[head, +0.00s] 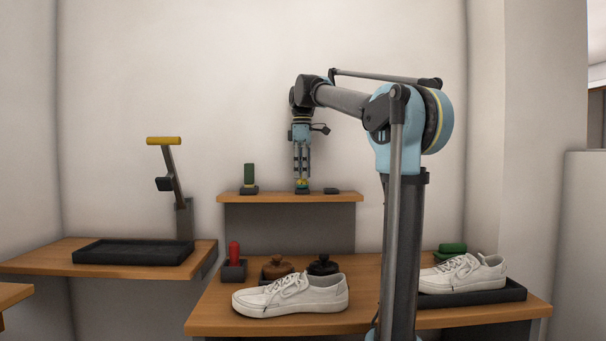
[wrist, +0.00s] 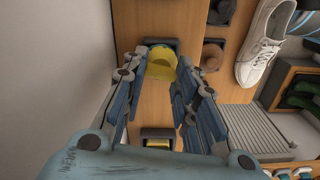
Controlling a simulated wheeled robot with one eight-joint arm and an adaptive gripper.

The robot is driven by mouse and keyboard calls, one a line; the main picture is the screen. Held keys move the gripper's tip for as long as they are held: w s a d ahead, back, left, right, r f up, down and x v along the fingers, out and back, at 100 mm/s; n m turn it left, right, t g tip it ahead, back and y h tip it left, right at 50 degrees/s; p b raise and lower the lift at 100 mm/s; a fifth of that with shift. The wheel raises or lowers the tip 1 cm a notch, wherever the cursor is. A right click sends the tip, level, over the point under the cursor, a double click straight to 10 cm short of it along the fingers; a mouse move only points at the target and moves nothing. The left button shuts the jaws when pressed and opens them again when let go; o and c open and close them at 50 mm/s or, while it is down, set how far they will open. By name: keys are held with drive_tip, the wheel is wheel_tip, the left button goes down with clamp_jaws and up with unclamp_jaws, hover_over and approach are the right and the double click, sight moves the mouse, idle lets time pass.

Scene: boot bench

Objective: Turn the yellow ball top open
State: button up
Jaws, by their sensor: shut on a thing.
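The yellow ball top (head: 302,183) sits low on a small dark base on the raised wooden shelf (head: 280,198) against the wall. My gripper (head: 302,178) points straight down over it, with its fingers at the ball. In the wrist view the yellow ball (wrist: 161,66) lies between the two fingertips (wrist: 163,72), which are shut on it. The fingers hide part of its sides, and I cannot tell how far the top is turned.
On the shelf, a green upright piece (head: 249,176) stands left and a low dark block (head: 331,191) right. Below are a red piece (head: 234,254), two round lidded things and white shoes (head: 290,296). A yellow-handled lever (head: 164,141) stands at far left.

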drive_tip(key=shift+n, duration=0.9)
drive_tip(key=o, duration=1.1)
wheel_tip(320, 180, up, 12)
drive_tip(key=shift+w+f, duration=0.1)
idle(0.4)
